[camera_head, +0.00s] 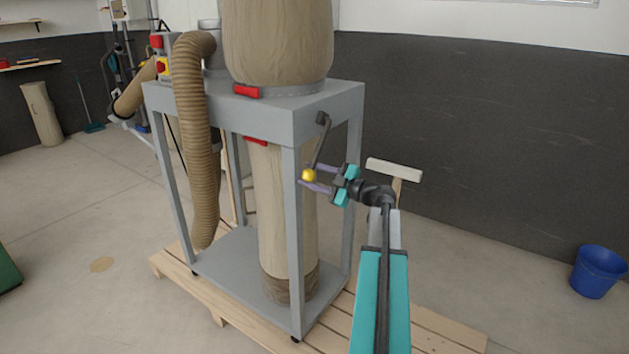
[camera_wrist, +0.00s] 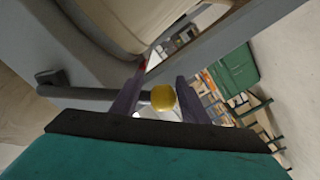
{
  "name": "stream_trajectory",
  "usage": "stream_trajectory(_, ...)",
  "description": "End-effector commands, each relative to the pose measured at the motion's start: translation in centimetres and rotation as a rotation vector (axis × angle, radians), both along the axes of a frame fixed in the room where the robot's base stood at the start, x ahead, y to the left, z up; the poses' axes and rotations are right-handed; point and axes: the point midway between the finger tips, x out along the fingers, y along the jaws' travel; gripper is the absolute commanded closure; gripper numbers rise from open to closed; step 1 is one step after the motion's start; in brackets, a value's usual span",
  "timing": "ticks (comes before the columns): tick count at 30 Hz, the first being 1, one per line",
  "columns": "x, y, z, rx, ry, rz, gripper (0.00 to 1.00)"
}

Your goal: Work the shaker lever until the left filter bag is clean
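The shaker lever (camera_head: 321,145) is a dark crank at the top right corner of the grey frame. It hangs down and ends in a yellow knob (camera_head: 309,174). My gripper (camera_head: 313,177) is at the knob, with its purple fingers apart. In the wrist view the knob (camera_wrist: 163,97) sits between the fingers, with a gap showing on at least one side; I cannot tell whether either finger touches it. A tan filter bag (camera_head: 276,42) stands on top of the frame, its upper end out of view. A second tan bag (camera_head: 285,215) hangs below, darker at its bottom.
The grey metal frame (camera_head: 294,190) stands on a wooden pallet (camera_head: 425,325). A ribbed hose (camera_head: 195,140) hangs at its left. A wooden T-shaped piece (camera_head: 394,170) stands behind my arm. A blue bucket (camera_head: 598,270) is at the far right. The floor between is clear.

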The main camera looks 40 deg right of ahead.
Motion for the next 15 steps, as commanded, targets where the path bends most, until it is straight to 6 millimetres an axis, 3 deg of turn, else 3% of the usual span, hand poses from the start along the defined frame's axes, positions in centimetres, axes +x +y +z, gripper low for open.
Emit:
stream_trajectory(7, -0.6, 2.0, 1.7, -0.001, -0.004, 0.001, 0.60)
stream_trajectory(15, -0.6, 2.4, 2.2, 0.000, -0.001, 0.000, 0.60)
